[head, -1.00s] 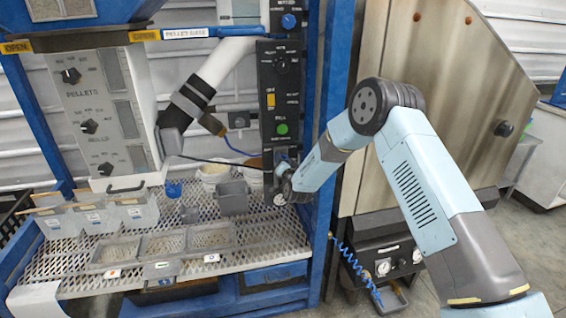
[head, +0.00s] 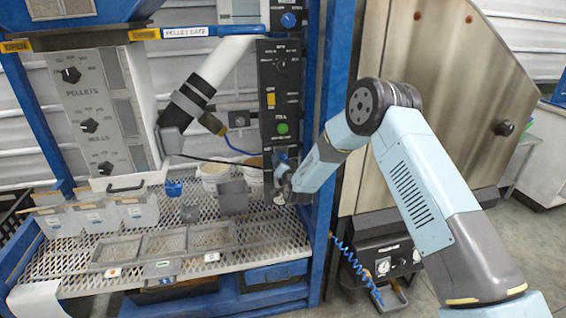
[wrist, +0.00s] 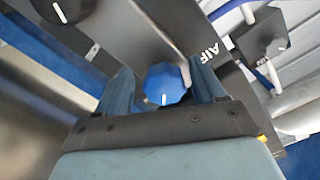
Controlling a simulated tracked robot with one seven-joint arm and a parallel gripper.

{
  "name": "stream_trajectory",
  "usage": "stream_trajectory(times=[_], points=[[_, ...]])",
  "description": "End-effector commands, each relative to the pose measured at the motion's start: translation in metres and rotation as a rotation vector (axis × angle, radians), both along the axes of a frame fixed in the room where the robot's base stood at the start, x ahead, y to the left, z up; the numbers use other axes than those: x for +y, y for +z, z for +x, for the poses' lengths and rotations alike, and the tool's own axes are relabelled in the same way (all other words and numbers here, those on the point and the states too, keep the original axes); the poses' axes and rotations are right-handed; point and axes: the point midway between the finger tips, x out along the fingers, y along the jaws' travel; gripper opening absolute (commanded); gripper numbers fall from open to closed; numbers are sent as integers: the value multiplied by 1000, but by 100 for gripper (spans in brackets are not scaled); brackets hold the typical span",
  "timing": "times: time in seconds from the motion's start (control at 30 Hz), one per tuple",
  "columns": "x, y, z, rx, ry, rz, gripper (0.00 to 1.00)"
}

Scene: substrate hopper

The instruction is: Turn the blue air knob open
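The blue air knob (wrist: 166,84) is a round blue knob with a white mark, on a dark panel with white lettering that reads like "AIR". In the wrist view my gripper (wrist: 166,92) is open, with one finger on each side of the knob. A gap shows at the left finger; I cannot tell whether the right finger touches. In the head view my gripper (head: 283,182) is at the lower end of the black control panel (head: 267,115), and my wrist hides most of the knob there.
Another blue knob (head: 289,20) is higher on the panel, above a green button (head: 282,128). A blue upright post (head: 322,120) stands close to the right of my gripper. A grey bin (head: 233,196) and several trays are on the mesh table to the left.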

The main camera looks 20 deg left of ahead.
Motion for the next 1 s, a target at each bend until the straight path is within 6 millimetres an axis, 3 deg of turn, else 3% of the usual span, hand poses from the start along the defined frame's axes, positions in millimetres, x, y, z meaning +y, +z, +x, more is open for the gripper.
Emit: stream_trajectory(times=[0.43, 1.0], points=[[-6, 4, -7, -5, -2, 4, 74], [-60, 3, -95, -4, 0, 2, 74]])
